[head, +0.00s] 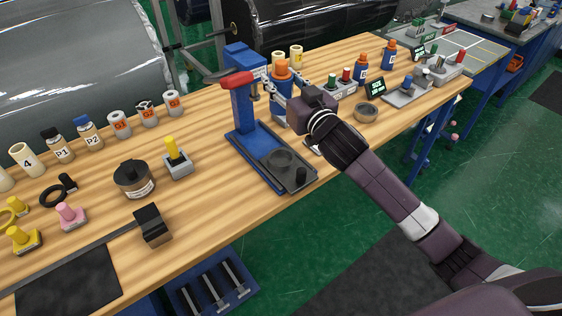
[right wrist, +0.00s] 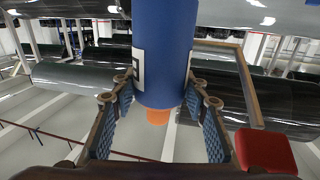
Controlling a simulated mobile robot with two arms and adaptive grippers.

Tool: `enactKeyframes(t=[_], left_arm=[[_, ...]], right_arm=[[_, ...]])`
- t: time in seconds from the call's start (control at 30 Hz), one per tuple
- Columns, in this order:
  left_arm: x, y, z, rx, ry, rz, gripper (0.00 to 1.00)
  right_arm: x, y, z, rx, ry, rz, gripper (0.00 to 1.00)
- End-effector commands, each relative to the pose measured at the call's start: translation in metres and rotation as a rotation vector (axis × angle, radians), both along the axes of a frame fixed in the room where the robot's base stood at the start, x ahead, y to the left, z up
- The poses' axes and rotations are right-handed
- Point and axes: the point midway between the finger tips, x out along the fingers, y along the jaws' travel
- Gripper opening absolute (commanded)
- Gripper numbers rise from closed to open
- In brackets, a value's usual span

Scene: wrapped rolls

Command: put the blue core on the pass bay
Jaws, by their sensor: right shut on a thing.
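The blue core (head: 281,118) has an orange top and stands upright beside the blue press in the head view. In the right wrist view the blue core (right wrist: 163,50) fills the middle, with a white label and an orange end. My right gripper (head: 283,88) is shut around it, its padded fingers on either side in the right wrist view (right wrist: 165,105). I cannot tell whether the core touches the table. My left gripper is not in view.
The blue press (head: 243,105) with its red handle (head: 237,79) stands just left of the held core. Two more orange-topped blue cores (head: 362,63) (head: 388,55) stand at the back. A small dark display (head: 376,87) and round dish (head: 366,112) lie to the right.

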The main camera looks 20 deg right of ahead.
Motion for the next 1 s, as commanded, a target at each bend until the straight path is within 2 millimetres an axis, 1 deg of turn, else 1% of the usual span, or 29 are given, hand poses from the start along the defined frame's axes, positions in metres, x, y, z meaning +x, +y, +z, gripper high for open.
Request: enactKeyframes(t=[0.13,0.23,0.33,0.47,0.5,0.57,0.6,0.7,0.8,1.0], left_arm=[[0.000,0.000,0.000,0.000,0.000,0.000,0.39],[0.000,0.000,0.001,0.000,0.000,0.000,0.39],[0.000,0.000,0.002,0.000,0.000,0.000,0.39],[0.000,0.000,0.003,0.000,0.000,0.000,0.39],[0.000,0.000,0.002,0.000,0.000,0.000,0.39],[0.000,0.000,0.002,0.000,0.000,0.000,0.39],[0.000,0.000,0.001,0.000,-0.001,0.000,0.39],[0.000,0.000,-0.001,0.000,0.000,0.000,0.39],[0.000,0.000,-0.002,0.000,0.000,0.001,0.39],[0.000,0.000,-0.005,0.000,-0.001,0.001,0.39]], right_arm=[[0.000,0.000,0.000,-0.001,-0.002,0.000,0.08],[0.000,0.000,-0.010,-0.001,0.000,-0.001,0.08],[-0.001,0.000,-0.032,-0.001,0.004,0.000,0.08],[-0.001,0.000,-0.068,0.000,0.004,-0.001,0.08],[-0.001,0.000,-0.080,0.001,0.004,-0.002,0.08],[-0.001,0.001,-0.096,0.002,0.004,0.000,0.08],[0.000,0.000,-0.107,0.002,0.003,-0.002,0.08],[0.000,0.000,-0.131,0.003,0.001,-0.002,0.08],[-0.001,0.001,-0.146,0.002,0.000,0.001,0.08],[0.000,0.001,-0.163,0.001,-0.002,0.000,0.08]])
